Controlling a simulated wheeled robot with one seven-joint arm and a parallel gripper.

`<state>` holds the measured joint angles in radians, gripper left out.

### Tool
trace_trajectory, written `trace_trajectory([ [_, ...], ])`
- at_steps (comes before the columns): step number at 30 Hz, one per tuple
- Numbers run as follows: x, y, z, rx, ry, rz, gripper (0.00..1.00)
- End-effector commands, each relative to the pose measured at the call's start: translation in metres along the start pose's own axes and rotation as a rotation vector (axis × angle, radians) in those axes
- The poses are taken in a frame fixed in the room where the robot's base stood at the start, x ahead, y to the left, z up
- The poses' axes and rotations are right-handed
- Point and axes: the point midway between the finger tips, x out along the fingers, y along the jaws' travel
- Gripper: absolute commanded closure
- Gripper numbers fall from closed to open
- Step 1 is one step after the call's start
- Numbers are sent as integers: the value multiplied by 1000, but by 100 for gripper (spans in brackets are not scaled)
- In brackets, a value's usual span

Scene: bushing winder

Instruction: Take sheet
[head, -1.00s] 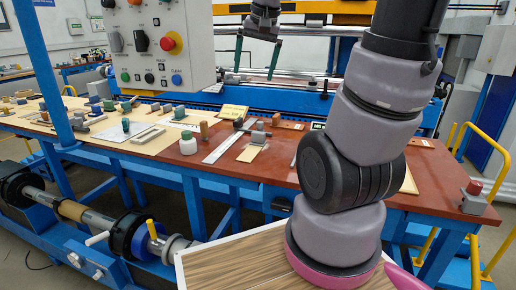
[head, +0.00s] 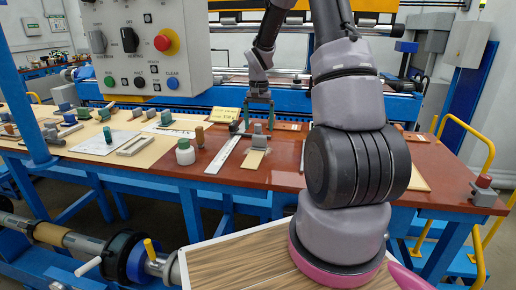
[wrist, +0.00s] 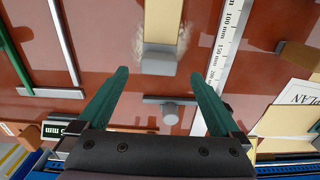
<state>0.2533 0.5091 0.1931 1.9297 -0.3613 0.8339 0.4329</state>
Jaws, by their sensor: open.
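My gripper (head: 258,118) is open and empty above the red-brown tabletop; its two green fingers also show in the wrist view (wrist: 160,76). A narrow pale sheet (head: 253,159) lies on the table just in front of the gripper, with a grey block at its far end. In the wrist view the pale sheet (wrist: 167,20) lies ahead of the fingertips, and the grey block (wrist: 159,60) is between it and the gripper. I cannot tell how far the fingertips are above the table.
A steel ruler (head: 222,156) lies left of the pale sheet. A dark bar with a grey knob (wrist: 170,105) lies below the fingers. A control box (head: 140,45) hangs at upper left.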

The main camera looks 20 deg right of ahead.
Motion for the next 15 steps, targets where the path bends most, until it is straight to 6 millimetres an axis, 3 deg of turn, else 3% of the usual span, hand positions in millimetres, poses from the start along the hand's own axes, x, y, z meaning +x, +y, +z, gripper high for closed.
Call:
trace_trajectory([
  [8,25,1,0,-1,-1,0,0],
  [15,60,1,-1,-1,-2,0,0],
])
